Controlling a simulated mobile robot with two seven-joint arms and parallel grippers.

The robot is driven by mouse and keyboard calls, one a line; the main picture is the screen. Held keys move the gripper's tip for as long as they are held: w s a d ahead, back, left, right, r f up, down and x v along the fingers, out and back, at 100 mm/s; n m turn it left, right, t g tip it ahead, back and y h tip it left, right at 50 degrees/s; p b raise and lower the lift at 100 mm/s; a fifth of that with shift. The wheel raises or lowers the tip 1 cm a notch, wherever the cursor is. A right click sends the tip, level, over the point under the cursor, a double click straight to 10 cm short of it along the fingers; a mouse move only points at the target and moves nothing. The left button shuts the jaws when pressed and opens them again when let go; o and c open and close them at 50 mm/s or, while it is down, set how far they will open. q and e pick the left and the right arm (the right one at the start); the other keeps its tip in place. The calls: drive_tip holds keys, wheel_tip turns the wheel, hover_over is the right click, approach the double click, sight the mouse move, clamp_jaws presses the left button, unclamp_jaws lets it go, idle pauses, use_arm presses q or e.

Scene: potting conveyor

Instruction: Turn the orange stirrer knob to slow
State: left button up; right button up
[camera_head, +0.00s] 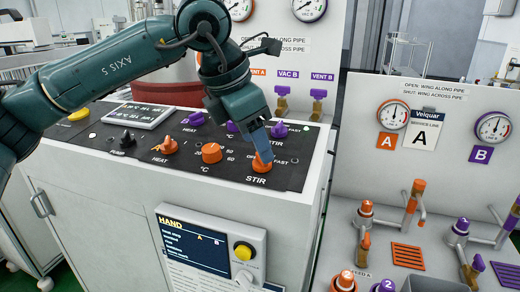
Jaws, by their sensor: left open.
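The orange stirrer knob (262,165) sits on the black control panel, with the label STIR below it. My left gripper (261,150) points down from above, and its grey fingertips are right at the knob, overlapping its top in the picture. The left jaws are open. I cannot tell whether they touch the knob. A FAST label shows to the right of the knob. The slow mark and the knob's pointer are hidden or too small to read. My right gripper is not in view.
Close on the panel (110,165) stand an orange round °C knob (212,153), an orange HEAT knob (168,146) and a purple knob (279,129). A HAND box (212,246) hangs on the cabinet front. Valves and gauges stand at the right.

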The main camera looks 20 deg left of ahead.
use_arm(q)
drive_tip(key=shift+x, duration=1.65)
drive_tip(key=c, duration=1)
drive_tip(key=m+g, duration=0.1)
drive_tip(key=m, duration=0.3)
drive_tip(key=shift+r+h, duration=0.1)
drive_tip(key=shift+h, duration=0.2)
drive_tip(key=m+g+p, duration=0.1)
drive_tip(key=m, duration=0.3)
drive_tip(key=shift+w+m, duration=0.1)
drive_tip(key=shift+m, duration=0.2)
